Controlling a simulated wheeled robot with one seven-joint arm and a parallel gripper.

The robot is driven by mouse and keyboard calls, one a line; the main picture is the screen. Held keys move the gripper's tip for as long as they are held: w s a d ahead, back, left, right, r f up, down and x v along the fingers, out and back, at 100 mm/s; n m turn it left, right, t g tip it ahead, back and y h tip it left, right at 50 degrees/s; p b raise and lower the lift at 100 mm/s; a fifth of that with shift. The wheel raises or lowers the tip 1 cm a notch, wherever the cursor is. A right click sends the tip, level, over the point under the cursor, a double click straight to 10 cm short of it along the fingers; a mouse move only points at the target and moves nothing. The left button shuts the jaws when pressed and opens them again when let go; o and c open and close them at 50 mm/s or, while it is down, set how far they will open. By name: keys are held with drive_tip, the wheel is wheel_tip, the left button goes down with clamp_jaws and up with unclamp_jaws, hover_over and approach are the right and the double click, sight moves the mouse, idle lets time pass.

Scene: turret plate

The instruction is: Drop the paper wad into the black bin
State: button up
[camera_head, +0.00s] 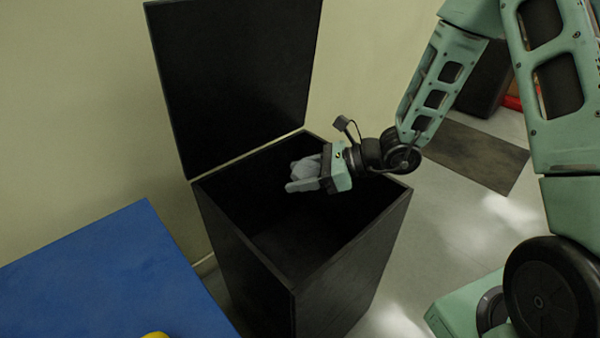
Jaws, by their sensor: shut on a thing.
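The black bin (256,262) stands in the middle of the view with its lid (235,75) raised against the wall. My gripper (298,178) reaches in from the right and is over the bin's open mouth. It is shut on the grey paper wad (305,168), which shows between and above the fingers. The wad appears above the bin's dark inside; its exact height against the rim is hard to tell. The bin's floor is dark, and I cannot make out anything in it.
A blue-topped surface (110,275) stands left of the bin, with a yellow thing (155,334) cut off at the bottom edge. A dark mat (475,155) lies on the floor to the right. A black thing and a red thing (512,102) are behind my arm.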

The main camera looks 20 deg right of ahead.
drive_tip(key=shift+f+b, duration=0.7)
drive_tip(key=shift+f, duration=0.6)
drive_tip(key=o, duration=1)
drive_tip(key=p+v, duration=0.5)
drive_tip(key=v, duration=1.2)
drive_tip(key=shift+s+d, duration=0.15)
drive_tip(key=shift+d, duration=0.05)
